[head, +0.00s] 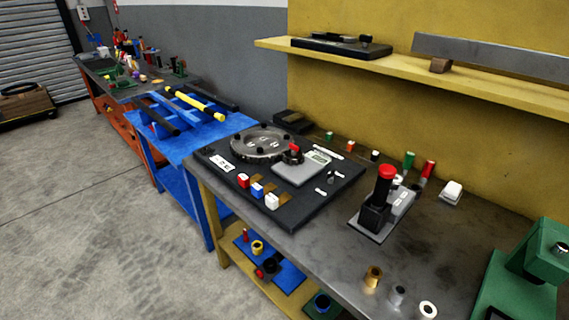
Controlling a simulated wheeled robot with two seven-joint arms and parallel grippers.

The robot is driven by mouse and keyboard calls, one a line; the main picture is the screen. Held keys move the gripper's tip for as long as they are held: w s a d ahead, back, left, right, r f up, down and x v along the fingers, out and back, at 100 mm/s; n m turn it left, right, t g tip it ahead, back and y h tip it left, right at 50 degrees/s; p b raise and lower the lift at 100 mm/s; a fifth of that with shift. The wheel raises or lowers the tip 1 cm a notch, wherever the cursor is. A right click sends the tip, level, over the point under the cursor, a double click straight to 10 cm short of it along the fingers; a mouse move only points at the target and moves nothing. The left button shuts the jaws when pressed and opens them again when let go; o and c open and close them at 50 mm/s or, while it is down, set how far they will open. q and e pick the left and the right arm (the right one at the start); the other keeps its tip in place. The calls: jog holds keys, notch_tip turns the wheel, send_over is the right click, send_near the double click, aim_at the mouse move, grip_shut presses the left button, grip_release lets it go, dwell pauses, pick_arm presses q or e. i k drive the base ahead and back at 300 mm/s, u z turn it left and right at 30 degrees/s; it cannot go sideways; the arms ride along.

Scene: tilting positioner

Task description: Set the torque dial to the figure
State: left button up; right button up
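A black board (300,217) lies on the grey metal bench. A round grey disc (261,142) with dark studs around its rim is at the board's back left. Beside it, a light grey plate (296,172) carries a red-topped black knob (293,154) and a small greenish panel (319,156). A small dark knob (331,177) is on the board's right part. Which of these is the torque dial, and any figure, is too small to tell. Neither of my grippers is in view.
Red (243,181), blue (257,189) and white (272,201) blocks line the board's front. A black upright device with a red knob (386,172) stands to the right, then a green machine (530,270). Small rings lie near the front edge. A yellow shelf (430,75) overhangs behind.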

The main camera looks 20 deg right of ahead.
aim_at(394, 186)
jog(key=u, duration=1.45)
jog(key=i, duration=1.3)
jog(key=z, duration=4.7)
